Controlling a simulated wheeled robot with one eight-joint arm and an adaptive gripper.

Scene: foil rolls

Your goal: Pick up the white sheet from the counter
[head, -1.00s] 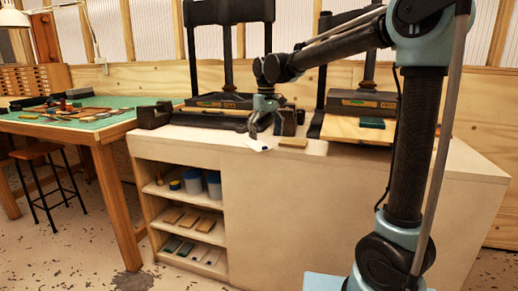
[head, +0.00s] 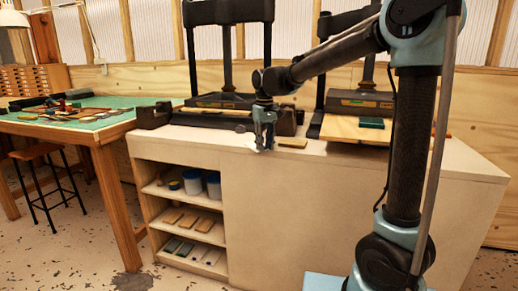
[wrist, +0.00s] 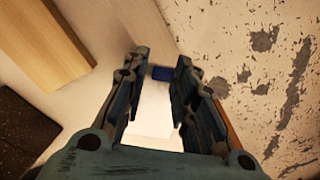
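The white sheet (wrist: 155,108) lies at the counter's front edge and shows between my fingers in the wrist view. A small dark blue patch (wrist: 162,73) shows at its far end; I cannot tell if it is part of the sheet. In the head view only a bit of white (head: 252,146) shows beside my gripper (head: 263,147), which hides the rest. My gripper (wrist: 160,62) points down over the sheet, with its fingers apart on either side of it. I cannot see either finger pressing on the sheet. The pale counter (head: 350,165) is below.
A tan wooden block (head: 292,143) lies close to the right of my gripper; a wooden block also fills the wrist view's upper left (wrist: 45,40). Two dark presses (head: 222,101) stand behind. Speckled floor (wrist: 250,70) shows past the counter edge.

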